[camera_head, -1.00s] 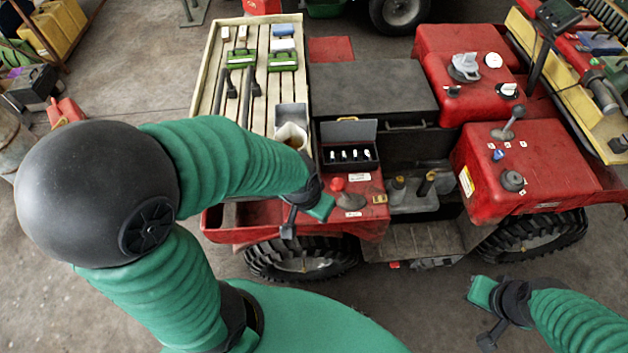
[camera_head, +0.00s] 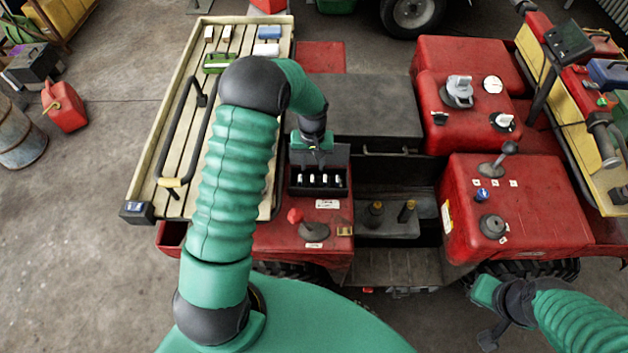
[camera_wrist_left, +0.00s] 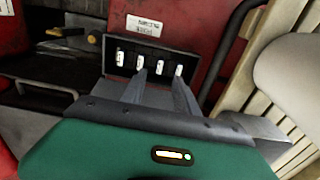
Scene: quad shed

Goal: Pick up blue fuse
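An open black fuse box (camera_head: 318,192) sits on the left red fender and holds a row of several small pale fuses (camera_wrist_left: 140,63). No blue colour shows on the fuses, so I cannot pick out a blue fuse among them. My left gripper (camera_wrist_left: 161,76) is above the box in the left wrist view, with its two fingers apart and nothing seen between them. Its tips appear near the two right fuses there; contact cannot be told. In the head view its fingers are small and dark against the raised lid. My right gripper (camera_head: 487,312) hangs at lower right, clear of the vehicle; its fingers are unclear.
A red knob (camera_head: 295,215) stands just in front of the fuse box. Beside it is a slatted rack (camera_head: 150,150) with a black bar handle. A small blue part (camera_head: 482,194) is on the right red fender. Open floor (camera_head: 80,220) lies to the left.

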